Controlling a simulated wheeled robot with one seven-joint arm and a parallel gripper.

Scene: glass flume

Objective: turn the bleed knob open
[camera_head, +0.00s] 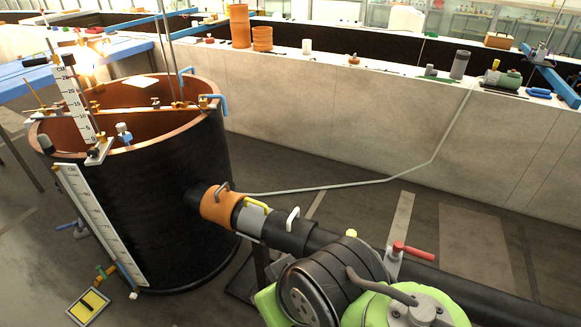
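I cannot tell for sure which part is the bleed knob. A small yellow knob (351,233) stands on top of the black pipe fitting (345,262) at the lower middle. A red lever (412,251) on a grey plate sits just right of it. A green body with a grey cap (415,305) fills the bottom edge and hides part of the pipe behind it. No gripper fingers can be made out in this view.
A black pipe (290,232) with an orange collar (220,206) joins a large black tank (165,195) at left. A yellow-black plate (88,306) lies on the floor. Floor between pipe and flume is mostly clear, crossed by a thin hose.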

